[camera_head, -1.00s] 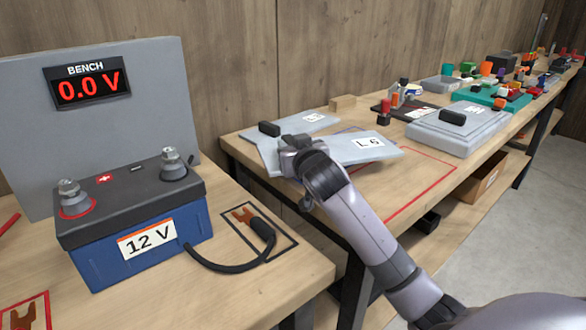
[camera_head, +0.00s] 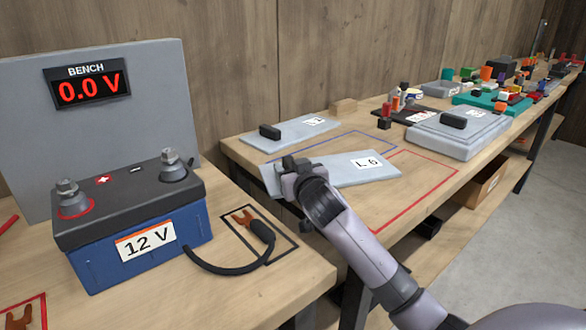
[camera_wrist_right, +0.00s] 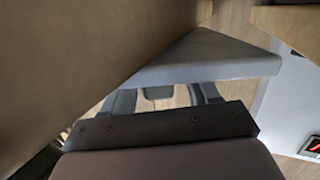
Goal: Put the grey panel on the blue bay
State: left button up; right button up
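The grey panel (camera_head: 338,172) is labelled "L 6". My right gripper (camera_head: 298,165) is at its left end and appears shut on it; the grip itself is hidden by the wrist. In the right wrist view, grey panel material (camera_wrist_right: 205,58) shows beyond the fingers. The panel seems raised above the bench, but its height is hard to judge. The blue bay is a thin blue outline (camera_head: 350,136) on the bench, behind the panel and partly covered by it in the head view. My left gripper is not in view.
A second grey panel (camera_head: 303,129) with a black handle lies behind the blue outline. A red outline (camera_head: 432,184) is to the right. A thick grey panel stack (camera_head: 470,140) stands farther right. A blue battery (camera_head: 100,256) with a cable is on the nearer bench.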

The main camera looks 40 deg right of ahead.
jog(key=shift+r, duration=0.1)
jog(key=v, duration=1.2)
jog(key=shift+p, duration=0.45)
jog(key=shift+r, duration=0.1)
